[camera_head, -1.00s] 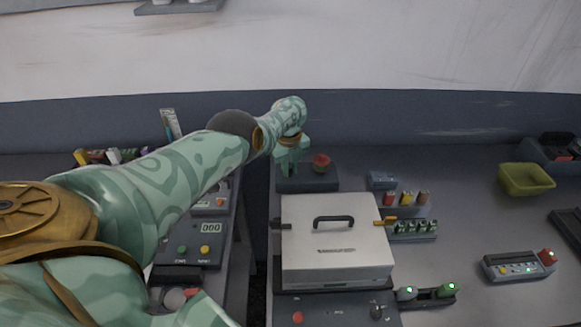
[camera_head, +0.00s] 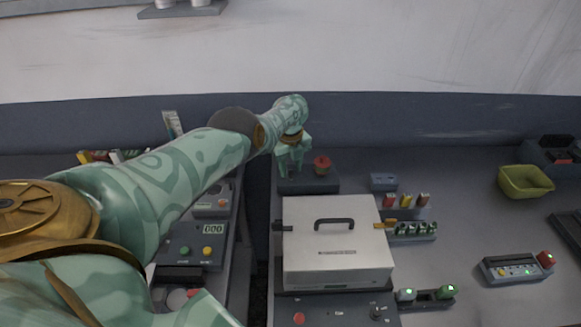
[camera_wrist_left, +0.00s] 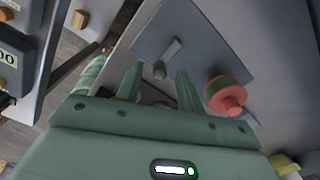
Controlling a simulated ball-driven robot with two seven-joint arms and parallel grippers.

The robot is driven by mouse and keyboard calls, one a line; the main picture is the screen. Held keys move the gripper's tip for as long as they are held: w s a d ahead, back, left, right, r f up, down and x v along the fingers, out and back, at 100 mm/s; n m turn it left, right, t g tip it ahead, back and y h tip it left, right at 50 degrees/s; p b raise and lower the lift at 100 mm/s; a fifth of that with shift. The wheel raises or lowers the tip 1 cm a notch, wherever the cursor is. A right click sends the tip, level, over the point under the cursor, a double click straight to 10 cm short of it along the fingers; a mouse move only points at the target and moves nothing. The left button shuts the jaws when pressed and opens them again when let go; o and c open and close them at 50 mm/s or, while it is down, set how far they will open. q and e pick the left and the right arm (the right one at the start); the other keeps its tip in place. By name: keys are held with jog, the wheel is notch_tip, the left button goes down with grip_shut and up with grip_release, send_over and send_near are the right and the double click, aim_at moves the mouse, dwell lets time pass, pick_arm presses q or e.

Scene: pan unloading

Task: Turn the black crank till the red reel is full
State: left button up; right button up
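The red reel (camera_head: 322,162) stands on the right part of a dark box (camera_head: 318,185) at the back of the bench. In the left wrist view the reel (camera_wrist_left: 226,98) shows a green band around a red body. My left gripper (camera_head: 291,168) is over the box's left part, pointing down. My right gripper is not in view.
A white case (camera_head: 338,265) with a black handle stands just in front of the box. Small racks (camera_head: 412,232), a blue-grey block (camera_head: 384,181) and a yellow-green bin (camera_head: 525,182) lie to the right. A panel with a display (camera_head: 195,243) is left, across a gap.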

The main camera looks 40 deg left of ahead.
aim_at(290, 171)
pick_arm(q)
notch_tip(290, 171, up, 15)
jog(key=p, duration=1.2)
jog(key=shift+f, duration=0.1)
jog(key=shift+s, duration=0.1)
